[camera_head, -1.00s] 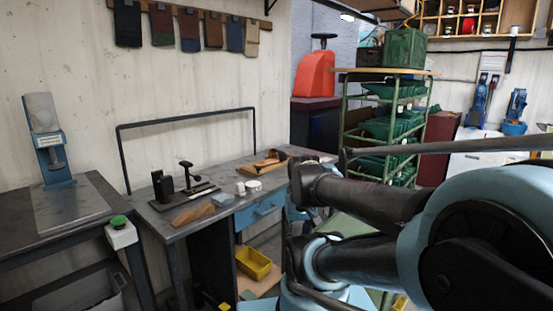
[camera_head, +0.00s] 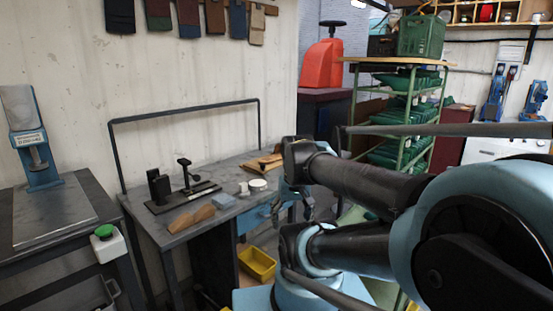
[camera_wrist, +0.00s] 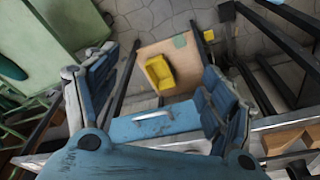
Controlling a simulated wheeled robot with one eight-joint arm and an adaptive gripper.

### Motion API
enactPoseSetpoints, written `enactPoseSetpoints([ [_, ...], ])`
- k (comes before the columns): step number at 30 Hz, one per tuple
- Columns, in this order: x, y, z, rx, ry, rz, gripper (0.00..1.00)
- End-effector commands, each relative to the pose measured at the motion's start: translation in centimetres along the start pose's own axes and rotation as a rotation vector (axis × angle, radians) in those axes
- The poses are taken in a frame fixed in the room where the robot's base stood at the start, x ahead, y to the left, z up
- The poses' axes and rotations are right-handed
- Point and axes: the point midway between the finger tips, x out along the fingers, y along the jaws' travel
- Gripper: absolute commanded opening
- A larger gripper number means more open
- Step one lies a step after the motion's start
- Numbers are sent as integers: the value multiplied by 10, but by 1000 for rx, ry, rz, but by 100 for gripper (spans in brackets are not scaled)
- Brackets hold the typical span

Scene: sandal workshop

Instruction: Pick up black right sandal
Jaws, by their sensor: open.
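I cannot clearly make out a black right sandal in either view. A dark flat item (camera_wrist: 11,68) lies at the left edge of the wrist view, near green shelving, too cut off to identify. My gripper (camera_wrist: 160,68) is open in the wrist view, its blue fingers spread wide with nothing between them. Beneath it are a blue drawer front (camera_wrist: 155,122) with a pale handle and a yellow bin (camera_wrist: 160,73).
A grey workbench (camera_head: 185,228) holds a black clamp fixture (camera_head: 183,195), brown wooden pieces (camera_head: 190,217) and a white roll (camera_head: 257,184). A green rack (camera_head: 405,110) stands behind my arm. A table with a green button (camera_head: 104,231) is at left.

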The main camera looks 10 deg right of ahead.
Motion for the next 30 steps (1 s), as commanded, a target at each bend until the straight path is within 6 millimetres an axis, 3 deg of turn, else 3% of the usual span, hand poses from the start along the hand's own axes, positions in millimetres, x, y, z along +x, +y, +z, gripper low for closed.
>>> enactPoseSetpoints([
  [6, -47, 2, -60, 105, -20, 2, 78],
  [15, -98, 1, -154, 259, -49, 8, 78],
  [21, -120, 0, -220, 360, -69, 14, 78],
  [30, -136, 0, -321, 513, -97, 27, 78],
])
